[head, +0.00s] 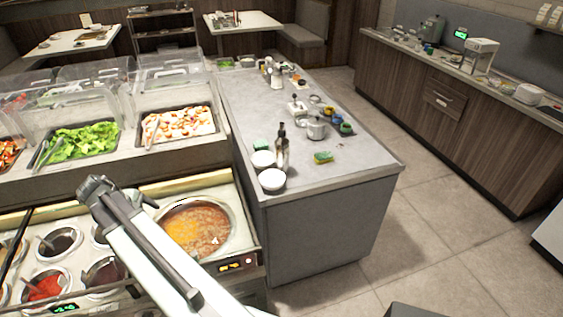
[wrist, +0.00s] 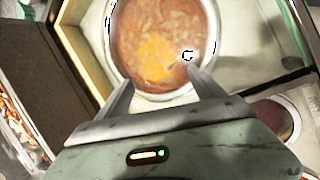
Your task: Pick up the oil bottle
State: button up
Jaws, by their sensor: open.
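A tall bottle with a dark neck and top (head: 282,150), which looks like the oil bottle, stands upright on the grey counter (head: 240,110), next to white bowls. I cannot read any label. My gripper (wrist: 160,77) is open and empty in the wrist view, its fingers over the near rim of a round pot of orange-brown soup (wrist: 150,45). The soup pot also shows in the head view (head: 195,228), left of and nearer than the bottle. The bottle is not in the wrist view, so my gripper is well apart from it.
White bowls (head: 272,179) stand close by the bottle. Sauce wells (head: 45,287) are at lower left, and clear guards (head: 165,68) rise behind the salad trays.

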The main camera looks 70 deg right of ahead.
aim_at(276, 151)
jog(key=s+d+g+h+b, duration=0.1)
jog(key=s+d, duration=0.1)
jog(key=d, duration=0.5)
jog(key=s+d+n+g+h+b, duration=0.1)
jog(key=s+d, duration=0.1)
jog(key=d, duration=0.5)
jog(key=s+d+n+g+h+b, duration=0.1)
jog(key=s+d, duration=0.2)
jog(key=d, duration=0.5)
jog(key=shift+d+f, duration=0.1)
jog(key=shift+f, duration=0.05)
jog(key=s+d+r+n+g+b, duration=0.1)
jog(key=s+d, duration=0.4)
jog(key=d, duration=0.1)
jog(key=s+d+r+n+g+h+b, duration=0.1)
jog(key=s+d+r+g, duration=0.1)
jog(key=s+d, duration=0.4)
jog(key=s+d+r+n+g+h+b, duration=0.1)
jog(key=s+d+n+g, duration=0.1)
jog(key=s+d, duration=0.4)
jog(key=shift+d+r, duration=0.2)
jog(key=shift+d, duration=0.45)
jog(key=shift+d+r, duration=0.2)
jog(key=shift+d, duration=0.4)
jog(key=b+x, duration=0.3)
jog(key=x, duration=0.4)
jog(key=shift+s+d+f, duration=0.15)
jog(key=shift+d+f, duration=0.1)
grip_shut()
